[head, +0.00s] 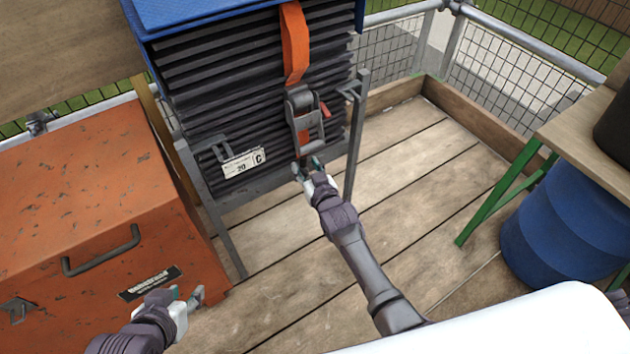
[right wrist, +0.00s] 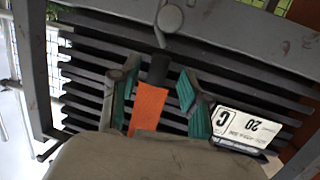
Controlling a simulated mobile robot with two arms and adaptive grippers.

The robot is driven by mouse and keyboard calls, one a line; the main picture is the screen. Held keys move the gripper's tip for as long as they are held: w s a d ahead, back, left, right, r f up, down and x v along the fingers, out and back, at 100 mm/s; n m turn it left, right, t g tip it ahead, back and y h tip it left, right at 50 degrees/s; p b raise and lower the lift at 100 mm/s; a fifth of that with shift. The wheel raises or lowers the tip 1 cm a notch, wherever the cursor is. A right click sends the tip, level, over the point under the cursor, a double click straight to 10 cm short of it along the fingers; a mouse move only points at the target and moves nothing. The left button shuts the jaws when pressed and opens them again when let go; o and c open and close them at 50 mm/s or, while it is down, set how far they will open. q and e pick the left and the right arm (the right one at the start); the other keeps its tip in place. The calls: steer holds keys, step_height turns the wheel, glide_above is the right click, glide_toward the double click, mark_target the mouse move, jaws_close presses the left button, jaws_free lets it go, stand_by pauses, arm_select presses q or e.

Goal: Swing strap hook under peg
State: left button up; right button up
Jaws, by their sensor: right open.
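The orange strap (head: 295,45) runs down the front of a stack of dark tiles (head: 215,85) through a grey ratchet buckle (head: 301,103). My right gripper (head: 306,168) is open at the strap's lower end. In the right wrist view, which is upside down, its teal-padded fingers (right wrist: 156,98) stand on both sides of the orange strap (right wrist: 149,108). The dark hook (right wrist: 158,69) at the strap's end lies just beyond the fingertips. The round grey peg (right wrist: 170,18) is on the frame bar past the hook, apart from it. My left gripper (head: 188,294) is open and empty by the orange chest.
The orange chest (head: 80,190) stands at the left. Grey frame posts (head: 355,135) flank the stack, and a white label (head: 243,163) is on its front. A blue barrel (head: 560,235) and green-legged bench (head: 505,195) stand right. The plank floor between is clear.

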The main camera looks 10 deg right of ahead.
steer(key=v, duration=1)
steer(key=shift+s, duration=0.15)
